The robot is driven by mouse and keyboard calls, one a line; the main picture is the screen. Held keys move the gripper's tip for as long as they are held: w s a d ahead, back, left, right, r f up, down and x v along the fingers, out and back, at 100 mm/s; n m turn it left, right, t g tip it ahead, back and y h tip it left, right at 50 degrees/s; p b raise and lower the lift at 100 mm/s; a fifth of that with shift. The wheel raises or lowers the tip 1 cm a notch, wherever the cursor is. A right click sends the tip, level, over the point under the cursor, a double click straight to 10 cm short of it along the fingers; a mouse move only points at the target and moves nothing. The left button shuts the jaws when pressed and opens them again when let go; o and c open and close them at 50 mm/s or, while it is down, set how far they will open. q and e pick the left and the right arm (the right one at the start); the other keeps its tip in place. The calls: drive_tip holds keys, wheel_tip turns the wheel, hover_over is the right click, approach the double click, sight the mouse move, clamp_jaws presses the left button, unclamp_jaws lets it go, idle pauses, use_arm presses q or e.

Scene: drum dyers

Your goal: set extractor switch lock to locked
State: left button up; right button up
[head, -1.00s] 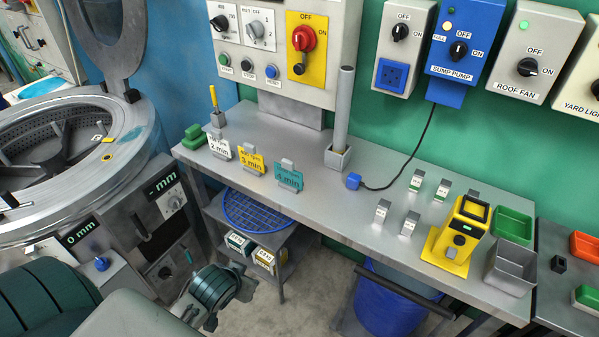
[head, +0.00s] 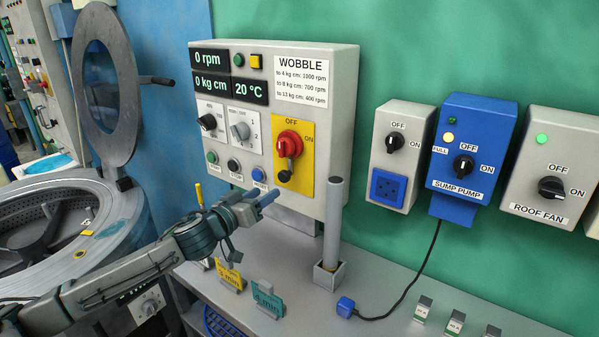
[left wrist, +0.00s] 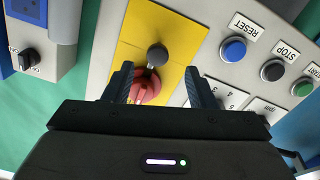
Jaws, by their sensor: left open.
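The extractor switch is a red rotary knob (head: 288,145) on a yellow plate (head: 304,160) on the grey control panel, between OFF and ON labels. The lock is a small dark knob (head: 284,176) below it on the same plate. In the left wrist view the picture is turned over, with the dark knob (left wrist: 157,55) above the red knob (left wrist: 145,88). My left gripper (head: 264,198) is open and empty, in front of the panel just below and left of the plate. Its fingertips (left wrist: 158,74) flank the knobs in the wrist view, apparently without contact. My right gripper is not in view.
A grey upright tube (head: 332,230) stands on the bench right of the plate. Blue, black and green buttons sit left of the plate, including the blue one (head: 259,174). Tags (head: 267,298) stand on the bench below. The drum machine (head: 75,215) is at left.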

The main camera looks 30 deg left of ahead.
sight(282, 178)
use_arm(q)
drive_tip(key=w+p, duration=0.1)
drive_tip(key=w, duration=0.1)
drive_tip(key=w+r+p, duration=0.1)
drive_tip(key=w, duration=0.2)
drive_tip(key=shift+w+d, duration=0.1)
drive_tip(key=shift+d, duration=0.05)
drive_tip(key=w, duration=0.3)
drive_tip(key=shift+w+d+p, duration=0.15)
drive_tip(key=shift+p, duration=0.15)
drive_tip(key=shift+w+f, duration=0.1)
drive_tip(key=shift+w, duration=0.35)
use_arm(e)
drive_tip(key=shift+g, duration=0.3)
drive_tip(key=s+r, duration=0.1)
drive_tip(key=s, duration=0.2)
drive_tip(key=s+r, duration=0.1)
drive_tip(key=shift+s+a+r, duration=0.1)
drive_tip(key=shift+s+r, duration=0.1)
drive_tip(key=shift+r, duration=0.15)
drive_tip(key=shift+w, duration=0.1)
